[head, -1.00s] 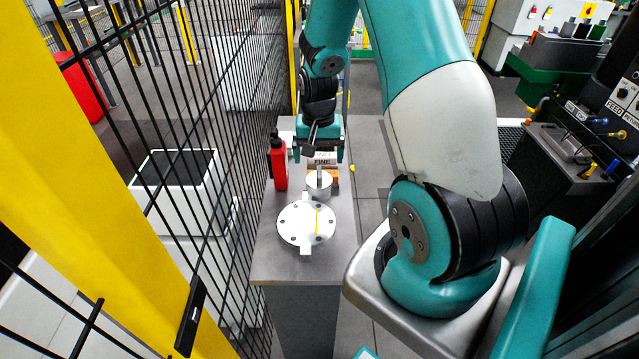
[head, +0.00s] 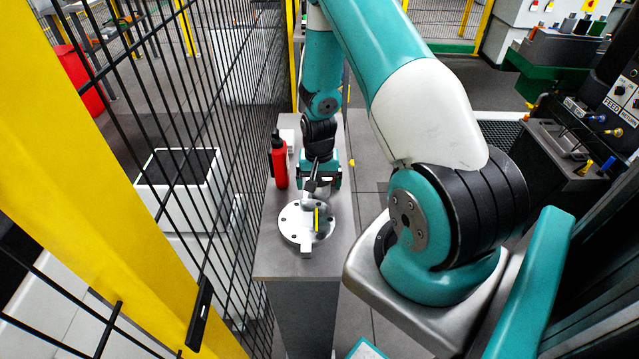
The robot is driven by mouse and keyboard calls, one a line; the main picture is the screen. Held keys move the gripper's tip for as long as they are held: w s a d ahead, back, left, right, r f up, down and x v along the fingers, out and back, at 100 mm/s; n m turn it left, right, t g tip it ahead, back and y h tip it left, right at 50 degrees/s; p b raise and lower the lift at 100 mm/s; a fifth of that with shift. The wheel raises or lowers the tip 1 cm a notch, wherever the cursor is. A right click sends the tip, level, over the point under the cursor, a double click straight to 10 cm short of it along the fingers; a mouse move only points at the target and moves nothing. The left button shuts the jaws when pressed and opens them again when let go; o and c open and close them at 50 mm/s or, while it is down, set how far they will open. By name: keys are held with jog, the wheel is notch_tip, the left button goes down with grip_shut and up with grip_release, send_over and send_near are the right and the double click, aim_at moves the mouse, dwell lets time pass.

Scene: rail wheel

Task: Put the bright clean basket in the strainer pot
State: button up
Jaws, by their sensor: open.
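A round pale metal flange (head: 291,224) with bolt holes, a front tab and a yellow stripe lies on the grey bench; it looks like the strainer pot. Its back edge is shaded and partly covered by my gripper. My gripper (head: 318,187) is open and points down just behind the flange, low over the bench. A small silver surface (head: 310,204) shows below it, at the flange's back; I cannot tell if it is the basket or part of the pot. The bright cylinder with a top handle, likely the clean basket, is mostly or wholly hidden behind my gripper.
A red bottle (head: 279,163) stands close left of my gripper. The grey bench (head: 285,263) is narrow, with bare room at its front. A black mesh fence (head: 215,200) runs along its left side. A machine with coloured knobs (head: 575,130) stands at the right.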

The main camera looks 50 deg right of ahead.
jog(key=c, duration=1.2)
jog(key=shift+o, duration=0.2)
jog(key=shift+r, duration=0.2)
